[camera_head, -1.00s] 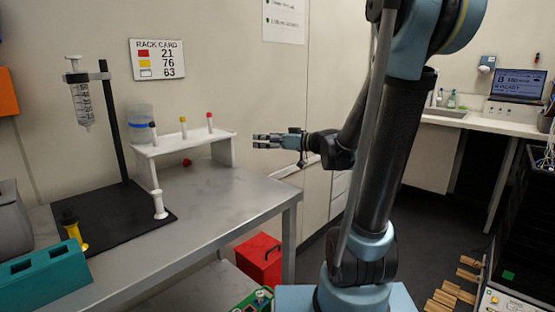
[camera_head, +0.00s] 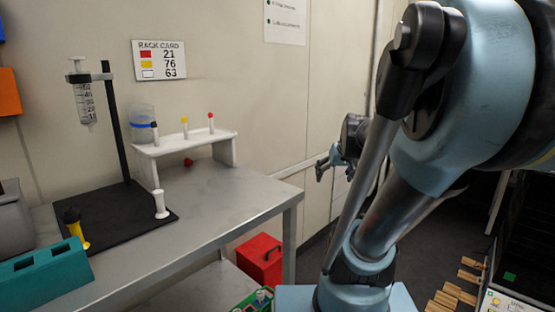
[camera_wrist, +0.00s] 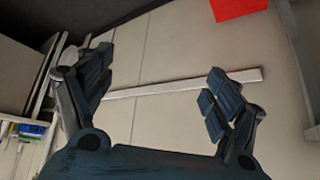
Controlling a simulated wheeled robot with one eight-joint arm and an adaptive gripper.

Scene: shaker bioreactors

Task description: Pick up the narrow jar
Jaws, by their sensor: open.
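No object is labelled as the narrow jar, and I cannot tell for sure which one it is. A clear container with a blue band (camera_head: 142,125) stands behind the white rack (camera_head: 190,145), partly hidden by it. A small white flared vessel (camera_head: 160,204) stands upright on the black stand base. My gripper (camera_head: 322,168) is right of the table, away from all of these. In the wrist view my gripper (camera_wrist: 160,78) is open and empty, with wall panels beyond it.
Three capped tubes stand in the rack, and a red-capped item (camera_head: 189,162) lies under it. A syringe (camera_head: 84,100) hangs on the black stand. The teal block (camera_head: 45,275) is at front left. The table's right part (camera_head: 230,195) is clear. A red box (camera_head: 260,258) sits below.

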